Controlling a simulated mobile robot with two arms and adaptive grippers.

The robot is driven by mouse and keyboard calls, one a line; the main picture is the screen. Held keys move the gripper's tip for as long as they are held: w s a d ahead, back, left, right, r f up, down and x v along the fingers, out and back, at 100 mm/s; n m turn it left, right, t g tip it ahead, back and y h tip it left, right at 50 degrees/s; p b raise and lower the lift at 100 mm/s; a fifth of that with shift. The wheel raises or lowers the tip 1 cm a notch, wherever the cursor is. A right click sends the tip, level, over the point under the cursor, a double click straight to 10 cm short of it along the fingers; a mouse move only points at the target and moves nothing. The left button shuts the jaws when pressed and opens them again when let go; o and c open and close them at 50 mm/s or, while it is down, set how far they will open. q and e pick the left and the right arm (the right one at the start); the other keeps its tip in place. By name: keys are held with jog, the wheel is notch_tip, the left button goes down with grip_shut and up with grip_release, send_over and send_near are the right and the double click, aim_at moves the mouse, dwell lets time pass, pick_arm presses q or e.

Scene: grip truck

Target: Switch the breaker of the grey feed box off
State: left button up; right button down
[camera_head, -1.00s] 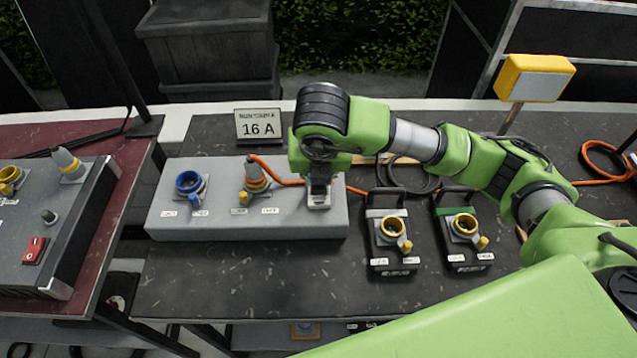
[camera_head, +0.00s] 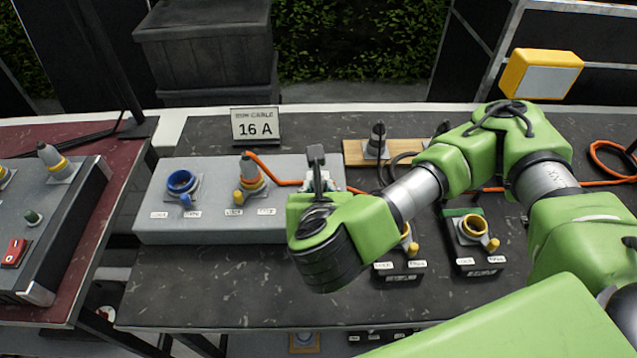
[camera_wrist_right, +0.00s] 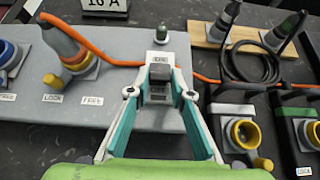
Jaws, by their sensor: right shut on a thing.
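The grey feed box (camera_head: 215,231) lies on the dark table, with a blue socket and an orange-and-grey plug in a yellow socket. Its breaker is at its right end. My right gripper (camera_wrist_right: 159,90) is shut on the lever, with teal-padded fingers on both sides. Small labels sit above and below the lever; I cannot tell its switch position surely. In the head view my wrist hides part of the box's right end. My left gripper is not in view.
Two dark socket boxes, one with a green edge (camera_head: 464,212), stand to the right. An orange cable (camera_head: 275,180) runs behind the lever. A 16 A sign (camera_head: 255,127) stands behind the box. Another grey box with a red switch (camera_head: 14,252) is at left.

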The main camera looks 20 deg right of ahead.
dwell(0.6)
jog(key=c, duration=1.8)
grip_release()
notch_tip(320, 180, up, 10)
jog(key=shift+s, duration=0.1)
